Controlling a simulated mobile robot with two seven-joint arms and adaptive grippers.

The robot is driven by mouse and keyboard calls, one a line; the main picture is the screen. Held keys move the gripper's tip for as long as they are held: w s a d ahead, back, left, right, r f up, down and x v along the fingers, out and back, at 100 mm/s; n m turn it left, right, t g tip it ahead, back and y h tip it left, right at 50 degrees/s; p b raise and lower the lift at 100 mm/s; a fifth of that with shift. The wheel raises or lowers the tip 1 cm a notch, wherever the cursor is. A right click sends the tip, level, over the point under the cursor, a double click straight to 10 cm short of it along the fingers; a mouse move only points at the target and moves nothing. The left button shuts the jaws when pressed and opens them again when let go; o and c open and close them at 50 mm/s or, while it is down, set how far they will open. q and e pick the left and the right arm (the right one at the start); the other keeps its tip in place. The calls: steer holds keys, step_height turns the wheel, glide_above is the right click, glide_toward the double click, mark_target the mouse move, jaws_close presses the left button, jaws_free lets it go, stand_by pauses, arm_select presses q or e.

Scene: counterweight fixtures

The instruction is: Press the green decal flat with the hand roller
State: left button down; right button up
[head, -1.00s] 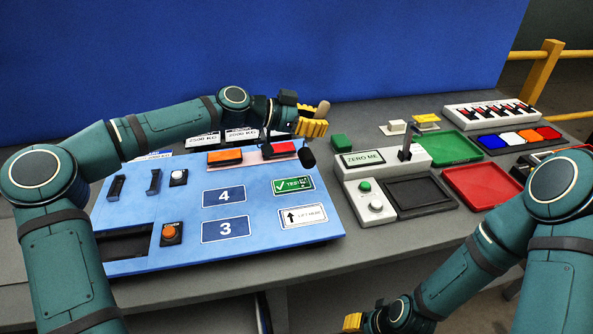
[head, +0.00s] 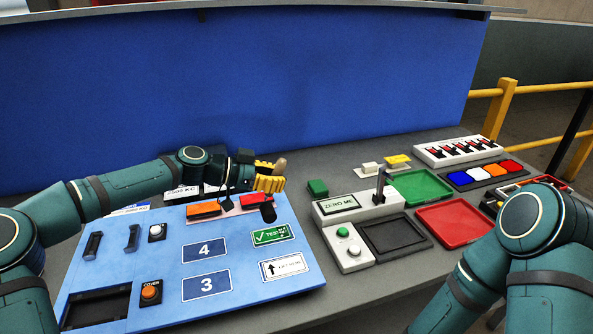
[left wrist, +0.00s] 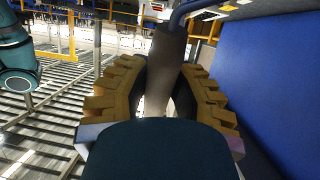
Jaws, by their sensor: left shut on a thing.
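The green decal (head: 271,235), with a white check mark and lettering, lies on the right part of the sloping blue panel (head: 165,290). My left gripper (head: 269,180) is behind the decal, above the panel's back edge, shut on the hand roller. The roller's tan handle sticks up past the yellow fingers, and its dark roller end (head: 268,213) hangs below them, just behind the decal and apart from it. In the left wrist view, the brownish handle (left wrist: 163,65) stands between the two fingers. My right gripper is outside the frames.
An orange block (head: 203,209) and a red block (head: 251,201) sit along the panel's back edge. Right of the panel stand a white scale unit (head: 345,207), a green tray (head: 420,187) and a red tray (head: 452,224). A blue wall (head: 250,90) rises behind the bench.

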mark_target(267, 204)
arm_select(q)
steer(key=shift+w+a+f, duration=0.1)
steer(key=shift+w+a, duration=0.05)
steer(key=shift+a, duration=0.35)
steer(key=shift+w+a+f, duration=0.1)
steer(key=shift+w+a, duration=0.05)
steer(key=shift+a, duration=0.3)
steer(key=shift+s+a+r, duration=0.2)
steer(key=shift+a, duration=0.1)
steer(key=shift+s+a, duration=0.1)
steer(key=shift+s, duration=0.1)
steer(key=shift+w+f, duration=0.2)
steer(key=shift+f, duration=0.3)
steer(key=shift+s+f+b, duration=0.15)
steer(key=shift+f+b, duration=0.15)
steer(key=shift+f, duration=0.65)
steer(key=shift+f+b, duration=0.5)
steer(key=shift+f, duration=1.15)
steer(key=shift+f+b, duration=0.6)
steer(key=shift+f, duration=0.05)
steer(key=shift+r, duration=0.25)
